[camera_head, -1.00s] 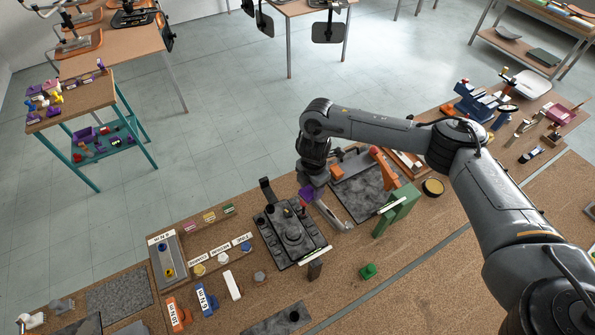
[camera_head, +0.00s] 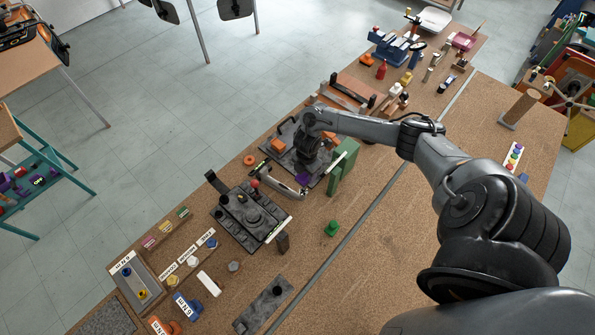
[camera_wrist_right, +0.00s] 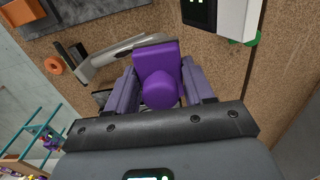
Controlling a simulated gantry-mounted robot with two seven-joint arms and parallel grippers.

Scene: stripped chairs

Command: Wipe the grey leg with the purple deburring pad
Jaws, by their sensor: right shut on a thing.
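The purple deburring pad (camera_head: 302,179) is held by my right gripper (camera_head: 306,172). In the right wrist view the pad (camera_wrist_right: 158,65) is a purple block with a rounded knob between the two fingers of the gripper (camera_wrist_right: 160,88), which are shut on it. The grey leg (camera_head: 280,179) lies slanted on the workbench, just left of the pad. I cannot tell whether pad and leg touch. My left gripper is not in view.
A black fixture tray (camera_head: 245,215) stands left of the leg. A green block stand (camera_head: 343,165) is close on the right of the gripper. An orange ring (camera_head: 249,160) and a green knob (camera_head: 332,229) lie nearby. The cork bench (camera_head: 375,215) is clear at the right front.

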